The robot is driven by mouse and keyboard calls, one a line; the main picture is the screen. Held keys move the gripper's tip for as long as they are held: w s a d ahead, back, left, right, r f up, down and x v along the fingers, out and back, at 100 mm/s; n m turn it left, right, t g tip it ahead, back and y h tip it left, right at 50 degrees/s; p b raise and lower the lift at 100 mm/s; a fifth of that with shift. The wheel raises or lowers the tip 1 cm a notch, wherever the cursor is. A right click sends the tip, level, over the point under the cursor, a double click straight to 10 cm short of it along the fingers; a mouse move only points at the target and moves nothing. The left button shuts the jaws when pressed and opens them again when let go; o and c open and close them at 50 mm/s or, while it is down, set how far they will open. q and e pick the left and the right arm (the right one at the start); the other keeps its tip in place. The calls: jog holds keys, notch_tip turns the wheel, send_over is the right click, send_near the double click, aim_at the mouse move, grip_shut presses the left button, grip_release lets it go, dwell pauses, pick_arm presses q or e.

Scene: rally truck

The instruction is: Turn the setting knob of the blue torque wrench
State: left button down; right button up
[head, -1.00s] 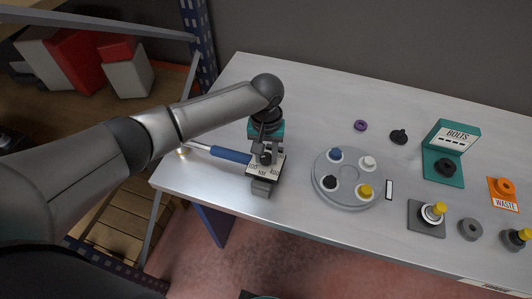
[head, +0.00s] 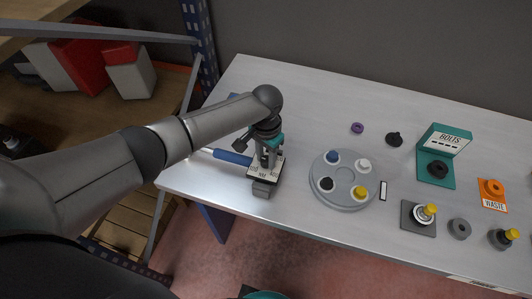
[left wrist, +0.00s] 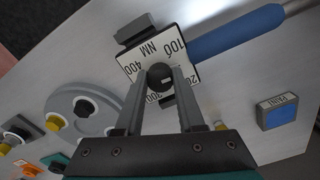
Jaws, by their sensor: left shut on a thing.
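The blue torque wrench (head: 232,157) lies near the left end of the table. Its blue handle also shows in the left wrist view (left wrist: 236,33). It carries a white dial plate (left wrist: 150,52) marked NM, with 100, 300 and 400 readable. The black setting knob (left wrist: 160,76) stands on the dial. My left gripper (left wrist: 158,82) points down over the dial, its two fingers shut on the knob. In the head view, the left gripper (head: 266,160) hides most of the knob. My right gripper is not in view.
A round grey tray (head: 345,198) with several coloured-topped pieces stands right of the wrench. A teal bolts stand (head: 447,140) and an orange waste piece (head: 492,192) are farther right. A purple ring (head: 357,128) lies behind the tray. A blue-topped block (left wrist: 281,112) lies near the wrench.

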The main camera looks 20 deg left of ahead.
pick_arm(q)
jog(key=m+p, duration=0.1)
jog(key=m, duration=0.2)
jog(key=shift+r+m, duration=0.1)
jog(key=shift+m, duration=0.3)
jog(key=m, duration=0.4)
jog(key=shift+m+p, duration=0.3)
jog(key=m, duration=0.4)
jog(key=shift+m, duration=2.2)
jog(key=c, duration=0.5)
grip_release()
